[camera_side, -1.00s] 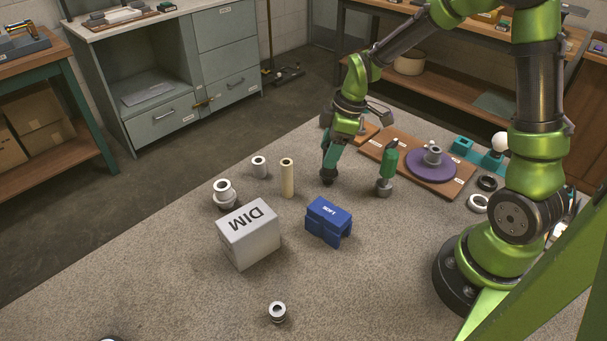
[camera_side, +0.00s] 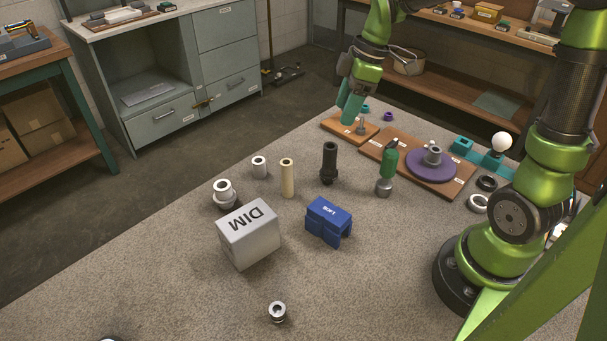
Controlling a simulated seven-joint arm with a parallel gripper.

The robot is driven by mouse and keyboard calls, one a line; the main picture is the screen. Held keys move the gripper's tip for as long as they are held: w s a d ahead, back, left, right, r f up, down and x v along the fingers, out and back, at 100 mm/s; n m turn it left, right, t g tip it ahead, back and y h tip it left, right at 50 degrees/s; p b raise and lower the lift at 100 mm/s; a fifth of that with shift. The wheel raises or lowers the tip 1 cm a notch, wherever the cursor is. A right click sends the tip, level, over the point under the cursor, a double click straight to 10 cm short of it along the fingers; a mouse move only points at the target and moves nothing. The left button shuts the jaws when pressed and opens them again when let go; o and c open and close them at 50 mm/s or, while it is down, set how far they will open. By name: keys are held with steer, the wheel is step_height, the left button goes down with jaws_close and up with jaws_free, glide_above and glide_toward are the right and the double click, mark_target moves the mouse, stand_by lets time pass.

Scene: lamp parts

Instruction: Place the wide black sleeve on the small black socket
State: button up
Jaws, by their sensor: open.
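A tall black cylinder (camera_side: 329,152), which looks like the sleeve, stands upright in the middle of the mat. Its lower end meets a slightly wider black piece (camera_side: 328,178), which looks like the socket. The two look stacked in one line, but I cannot tell how far one sits over the other. My gripper (camera_side: 348,121) has teal fingers and points down above the small wooden board behind the black stack. It is apart from the stack and no black part shows in it. The gap between its fingers is hard to see from this side.
A green-handled tool (camera_side: 388,165) stands close right of the stack, and a cream tube (camera_side: 287,178) stands to its left. A blue block (camera_side: 328,221) and a grey box (camera_side: 249,233) are in front. A wooden board (camera_side: 451,185) with a purple disc lies at right.

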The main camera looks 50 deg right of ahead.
steer(key=s+a+r+m+t, duration=0.2)
steer(key=s+a+m, duration=0.1)
steer(key=s+m, duration=0.3)
steer(key=s+a+r+m+t, duration=0.3)
steer(key=s+a+m, duration=0.1)
steer(key=s+m, duration=0.3)
steer(key=shift+s+a+r, duration=0.2)
steer(key=shift+s+r, duration=0.05)
steer(key=shift+r, duration=0.1)
